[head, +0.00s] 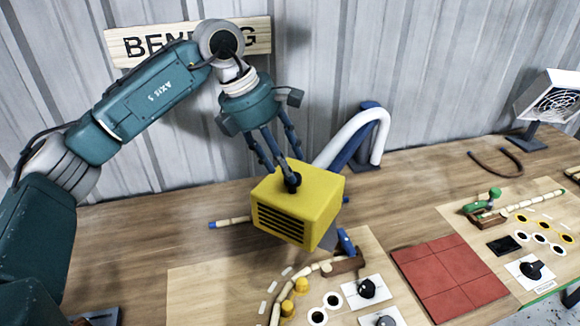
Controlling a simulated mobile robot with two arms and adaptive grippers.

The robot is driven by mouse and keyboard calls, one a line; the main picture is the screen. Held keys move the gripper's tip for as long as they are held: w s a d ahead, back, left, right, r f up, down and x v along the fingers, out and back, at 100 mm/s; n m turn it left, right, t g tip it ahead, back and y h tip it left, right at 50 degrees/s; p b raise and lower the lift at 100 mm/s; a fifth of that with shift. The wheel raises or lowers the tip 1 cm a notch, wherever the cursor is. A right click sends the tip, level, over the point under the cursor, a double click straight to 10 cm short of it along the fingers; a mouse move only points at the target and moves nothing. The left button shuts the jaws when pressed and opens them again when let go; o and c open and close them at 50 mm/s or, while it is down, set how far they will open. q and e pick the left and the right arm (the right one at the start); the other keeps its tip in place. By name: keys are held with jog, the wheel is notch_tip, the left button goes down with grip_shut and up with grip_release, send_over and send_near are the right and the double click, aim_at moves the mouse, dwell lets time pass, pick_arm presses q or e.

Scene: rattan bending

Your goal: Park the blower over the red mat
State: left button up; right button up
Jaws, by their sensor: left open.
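The blower is a yellow box (318,206) with a black slatted vent on its front and a dark knob on top, near the middle of the head view. My left gripper (291,180) comes down from above, its fingertips at the knob; it is open. I cannot tell whether the fingers touch the knob, or what bears the blower from below. The red mat (449,277), marked in square tiles, lies bare on the table to the right of the blower and nearer the front. My right gripper is not in view.
A wooden board (215,290) with a curved cane, pegs and black knobs lies in front of the blower. Another board (532,205) with a green clamp lies right of the mat. White and blue tubes (357,135) arch behind. A fan heater (550,98) stands far right.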

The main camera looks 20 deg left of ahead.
pick_arm(q)
jog(key=shift+p+x, duration=0.45)
jog(key=shift+x, duration=1.35)
grip_shut()
